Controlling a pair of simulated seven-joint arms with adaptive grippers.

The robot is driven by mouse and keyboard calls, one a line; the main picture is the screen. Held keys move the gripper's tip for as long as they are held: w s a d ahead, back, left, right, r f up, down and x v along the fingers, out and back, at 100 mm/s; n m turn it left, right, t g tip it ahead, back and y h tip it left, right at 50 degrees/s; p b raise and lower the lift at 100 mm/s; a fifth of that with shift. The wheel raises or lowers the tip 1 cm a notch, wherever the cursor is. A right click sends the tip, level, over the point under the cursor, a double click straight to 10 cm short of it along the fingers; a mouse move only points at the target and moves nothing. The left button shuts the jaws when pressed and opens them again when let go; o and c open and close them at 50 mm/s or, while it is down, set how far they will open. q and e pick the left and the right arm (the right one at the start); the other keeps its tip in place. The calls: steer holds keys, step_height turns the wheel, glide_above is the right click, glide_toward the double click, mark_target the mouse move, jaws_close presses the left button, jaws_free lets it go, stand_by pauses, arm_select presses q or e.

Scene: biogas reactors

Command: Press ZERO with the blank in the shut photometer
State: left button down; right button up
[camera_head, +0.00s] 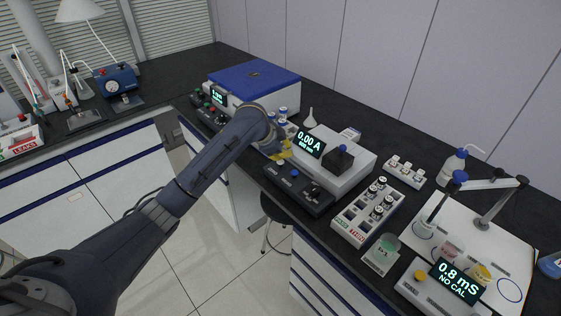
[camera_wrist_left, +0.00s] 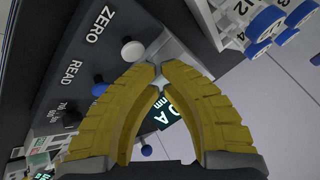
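The photometer (camera_head: 349,175) is a white box with a display (camera_head: 309,143) reading 0.00 A. A black cover with a knob (camera_head: 341,158) sits down on its top; no blank can be seen inside. Its black control panel (camera_head: 297,190) lies in front. In the left wrist view, the panel has a white button (camera_wrist_left: 133,50) by ZERO and a blue button (camera_wrist_left: 100,88) by READ. My left gripper (camera_head: 284,154) is over the panel's left end. Its yellow fingertips (camera_wrist_left: 160,72) are together, empty, beside the white button. I cannot tell whether they touch it. My right gripper is not seen.
A blue-lidded white machine (camera_head: 254,84) stands behind to the left, with blue-capped vials (camera_wrist_left: 265,24) near my gripper.

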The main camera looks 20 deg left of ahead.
arm_select(q)
steer(key=shift+f, duration=1.5)
stand_by(1.5)
steer(key=shift+r, duration=1.45)
steer(key=shift+r, duration=2.55)
